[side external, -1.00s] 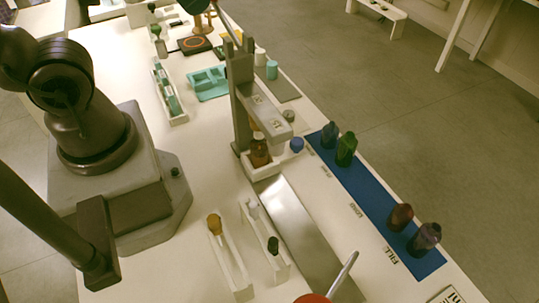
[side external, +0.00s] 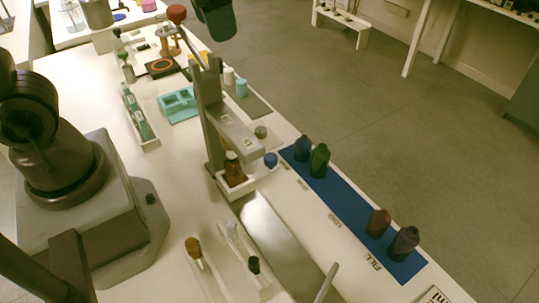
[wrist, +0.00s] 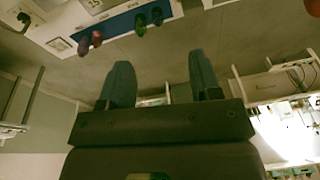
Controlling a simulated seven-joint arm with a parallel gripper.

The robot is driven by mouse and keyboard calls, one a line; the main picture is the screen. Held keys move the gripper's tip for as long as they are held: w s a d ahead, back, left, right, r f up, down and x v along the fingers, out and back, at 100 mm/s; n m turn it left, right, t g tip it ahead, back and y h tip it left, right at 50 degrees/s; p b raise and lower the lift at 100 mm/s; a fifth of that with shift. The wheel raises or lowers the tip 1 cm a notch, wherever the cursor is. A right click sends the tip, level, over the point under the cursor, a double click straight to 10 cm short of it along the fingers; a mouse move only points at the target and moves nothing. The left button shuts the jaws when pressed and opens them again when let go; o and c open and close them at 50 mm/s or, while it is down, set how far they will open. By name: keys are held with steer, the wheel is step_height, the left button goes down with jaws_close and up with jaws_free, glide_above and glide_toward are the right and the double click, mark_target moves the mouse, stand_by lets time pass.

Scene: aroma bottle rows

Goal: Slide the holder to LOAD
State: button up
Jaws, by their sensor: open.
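The holder (side external: 236,190) is a small white tray at the far end of a metal rail (side external: 268,238), under the grey press, in the side external view. An amber bottle (side external: 233,170) stands in it. Labels lie along the rail's right side; FILL (side external: 371,263) reads nearest, while the others are too small to read surely. My gripper (wrist: 160,78) is open and empty in the wrist view, its two dark fingers apart. A dark teal shape at the top of the side external view looks like my gripper (side external: 214,18), high and well away from the holder.
The press column (side external: 207,110) rises beside the holder, with a red-knobbed lever (side external: 176,13) above. A blue strip (side external: 345,205) with several dark bottles runs along the right edge. White racks (side external: 240,255) stand left of the rail. The rail's near stretch is clear.

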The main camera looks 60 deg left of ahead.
steer(key=w+d+f+m+g, duration=0.2)
steer(key=w+d+f+g, duration=0.15)
steer(key=w+f, duration=0.55)
steer(key=m+g+y, duration=0.1)
steer(key=g+y, duration=0.1)
steer(key=g, duration=0.1)
glide_toward(272, 157)
steer(key=x, duration=0.9)
steer(key=shift+s+a+f, duration=0.1)
steer(key=shift+a+f, duration=0.05)
steer(key=shift+f, duration=0.05)
steer(key=shift+h, duration=0.3)
jaws_close()
